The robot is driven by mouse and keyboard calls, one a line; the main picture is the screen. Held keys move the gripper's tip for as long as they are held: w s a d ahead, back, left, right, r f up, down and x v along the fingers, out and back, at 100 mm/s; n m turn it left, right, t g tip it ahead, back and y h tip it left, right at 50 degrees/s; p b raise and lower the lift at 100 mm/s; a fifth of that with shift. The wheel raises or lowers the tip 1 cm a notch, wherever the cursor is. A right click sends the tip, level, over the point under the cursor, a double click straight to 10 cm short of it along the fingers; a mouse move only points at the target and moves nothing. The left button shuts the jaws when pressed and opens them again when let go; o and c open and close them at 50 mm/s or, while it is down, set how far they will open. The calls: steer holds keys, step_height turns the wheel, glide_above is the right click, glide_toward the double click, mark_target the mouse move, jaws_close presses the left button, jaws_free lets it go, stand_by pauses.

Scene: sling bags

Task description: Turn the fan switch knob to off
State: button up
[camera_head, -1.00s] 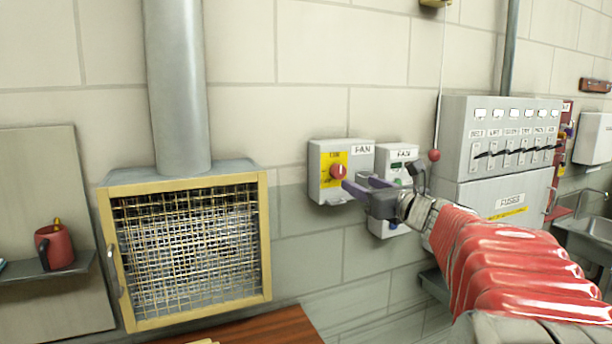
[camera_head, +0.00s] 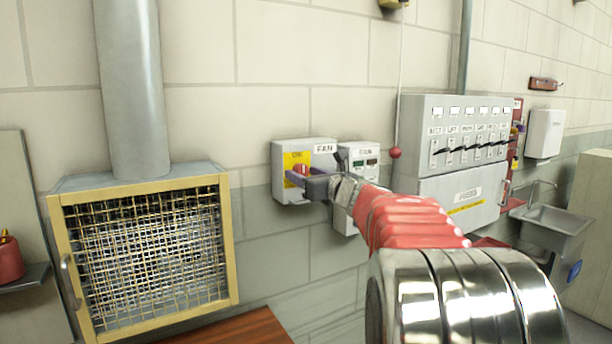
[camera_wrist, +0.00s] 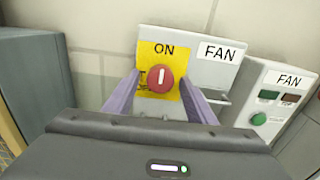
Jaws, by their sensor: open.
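The fan switch is a grey wall box (camera_head: 282,152) with a yellow plate and a "FAN" label. Its red round knob (camera_wrist: 160,78) has a white bar standing nearly upright, below the word "ON" in the wrist view. In the head view the knob (camera_head: 301,171) is partly hidden by my gripper. My gripper (camera_head: 293,176) is open, with its purple fingers on either side of the knob. In the wrist view my gripper (camera_wrist: 160,100) has one finger left and one right of the knob. I cannot tell whether they touch it.
A second fan box (camera_wrist: 284,98) with a green button hangs close on the right. A grey switch panel (camera_head: 455,130) and a red ball on a cord (camera_head: 395,153) are further right. A mesh-fronted duct box (camera_head: 60,250) is on the left.

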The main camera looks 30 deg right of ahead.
steer(key=shift+c, duration=0.5)
steer(key=c, duration=0.9)
steer(key=shift+d, duration=0.2)
steer(key=shift+c, duration=0.2)
steer(key=shift+a, duration=0.1)
